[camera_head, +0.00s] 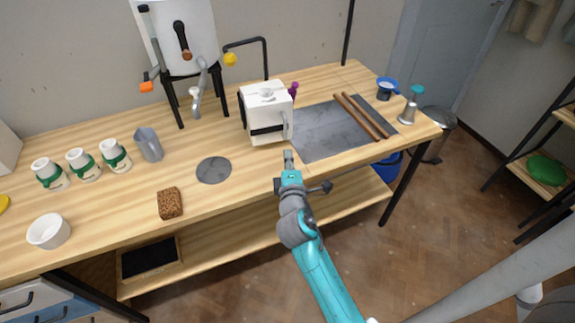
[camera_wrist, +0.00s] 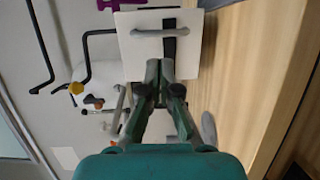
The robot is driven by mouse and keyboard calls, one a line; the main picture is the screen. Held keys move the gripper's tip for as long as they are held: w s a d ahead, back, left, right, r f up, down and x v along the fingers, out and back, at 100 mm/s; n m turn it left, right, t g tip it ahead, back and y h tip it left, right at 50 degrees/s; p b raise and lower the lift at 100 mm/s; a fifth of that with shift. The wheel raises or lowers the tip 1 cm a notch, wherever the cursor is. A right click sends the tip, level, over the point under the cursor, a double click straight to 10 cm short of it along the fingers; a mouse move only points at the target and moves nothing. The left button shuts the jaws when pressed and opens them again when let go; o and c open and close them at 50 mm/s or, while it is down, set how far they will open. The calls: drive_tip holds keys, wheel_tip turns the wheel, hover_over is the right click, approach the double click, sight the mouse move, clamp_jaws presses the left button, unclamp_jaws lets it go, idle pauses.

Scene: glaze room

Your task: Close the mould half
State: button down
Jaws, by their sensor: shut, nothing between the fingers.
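The white plaster mould (camera_head: 262,106) stands upright on the wooden workbench, with a pour hole on top, a dark band around it and a grey handle on its right side. In the wrist view, a flat white face of the mould (camera_wrist: 138,58) shows with a grey bar handle (camera_wrist: 145,33) across it and a dark vertical strip. I cannot tell how wide any gap between its halves is. My gripper (camera_head: 288,158) is shut and empty, just in front of the mould near its handle side. Its fingertips (camera_wrist: 160,68) overlap the face's lower part in the wrist view; contact is unclear.
A grey slab (camera_head: 320,141) with two wooden rods (camera_head: 357,117) lies right of the mould. A round grey disc (camera_head: 213,170), a brown sponge (camera_head: 170,203) and a grey jug (camera_head: 149,145) are left. A white tank on a black stand (camera_head: 187,40) is behind. The bench front by my gripper is clear.

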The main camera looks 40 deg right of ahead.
sight(285, 131)
drive_tip(key=x, duration=0.8)
drive_tip(key=shift+w+d, duration=0.3)
drive_tip(key=shift+w+d, duration=0.2)
drive_tip(key=shift+d, duration=0.4)
drive_tip(key=shift+w+d, duration=0.2)
drive_tip(key=shift+d, duration=0.4)
